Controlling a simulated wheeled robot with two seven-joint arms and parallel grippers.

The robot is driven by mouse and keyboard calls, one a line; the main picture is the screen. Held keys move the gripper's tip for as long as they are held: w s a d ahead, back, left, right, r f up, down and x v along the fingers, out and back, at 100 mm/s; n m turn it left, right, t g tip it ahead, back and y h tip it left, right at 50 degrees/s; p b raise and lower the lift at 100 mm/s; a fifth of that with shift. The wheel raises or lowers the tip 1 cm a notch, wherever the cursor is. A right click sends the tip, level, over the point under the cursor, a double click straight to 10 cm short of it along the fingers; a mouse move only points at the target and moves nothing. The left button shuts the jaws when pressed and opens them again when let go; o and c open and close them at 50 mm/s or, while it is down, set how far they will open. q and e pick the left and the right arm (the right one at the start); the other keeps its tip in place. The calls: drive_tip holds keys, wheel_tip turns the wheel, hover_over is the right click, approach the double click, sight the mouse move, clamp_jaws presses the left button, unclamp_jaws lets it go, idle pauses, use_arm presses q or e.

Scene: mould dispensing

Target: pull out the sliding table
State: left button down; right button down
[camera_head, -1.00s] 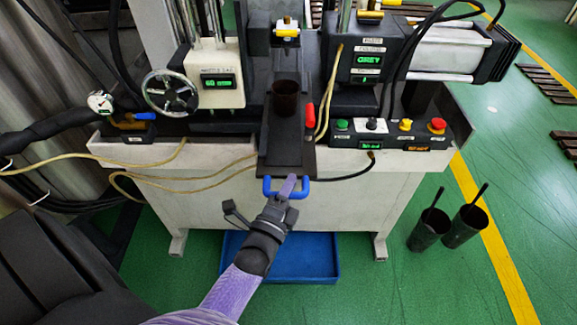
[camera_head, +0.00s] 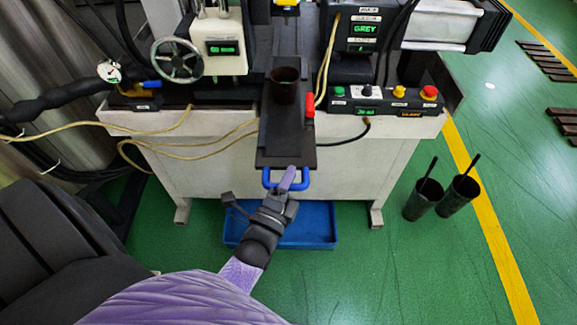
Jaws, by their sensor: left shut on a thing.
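The dark sliding table (camera_head: 286,148) juts out over the front edge of the white bench in the head view. A blue U-shaped handle (camera_head: 303,183) is fixed to its front end. My left gripper (camera_head: 287,180) is shut on the blue handle, reaching up from below; the fingertips partly cover the bar. A dark round cup (camera_head: 285,90) stands upright on the sliding table. A red lever (camera_head: 310,105) is at the table's right side. My right gripper is not in view.
The white bench (camera_head: 350,170) carries the machine, a handwheel (camera_head: 174,60) and a button panel (camera_head: 385,101). A blue tray (camera_head: 318,225) lies on the floor below. Two dark ladle cups (camera_head: 420,205) stand on the right. Green floor is clear at lower right.

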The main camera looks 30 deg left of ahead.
use_arm(q)
drive_tip(key=c, duration=0.6)
unclamp_jaws()
drive_tip(key=v, duration=1)
drive_tip(key=s+d+f+n+g+h, duration=0.1)
drive_tip(key=s+f+n+g, duration=0.15)
drive_tip(key=f, duration=0.45)
drive_tip(key=s+d+f+n+g+h+b, duration=0.1)
drive_tip(key=s+d+f+n+g, duration=0.2)
drive_tip(key=f, duration=0.4)
drive_tip(key=s+f+n+g+h, duration=0.2)
drive_tip(key=f+n+g, duration=0.1)
drive_tip(key=f+g, duration=0.3)
drive_tip(key=s+a+f+n+g, duration=0.1)
drive_tip(key=s+f+n+g, duration=0.1)
drive_tip(key=s, duration=0.3)
drive_tip(key=s+a+f+n+g, duration=0.1)
drive_tip(key=s+f+n+g, duration=0.1)
drive_tip(key=s+f+g, duration=0.1)
drive_tip(key=s+a+f+n+g+y+b, duration=0.1)
drive_tip(key=s+f+n+g, duration=0.1)
drive_tip(key=s+f, duration=0.2)
drive_tip(key=shift+s+a+f+g, duration=0.1)
drive_tip(key=shift+s+f+g, duration=0.05)
drive_tip(key=shift+s, duration=0.7)
drive_tip(key=shift+s+a+f+g, duration=0.1)
drive_tip(key=shift+s+f, duration=0.05)
drive_tip(key=shift+s, duration=0.7)
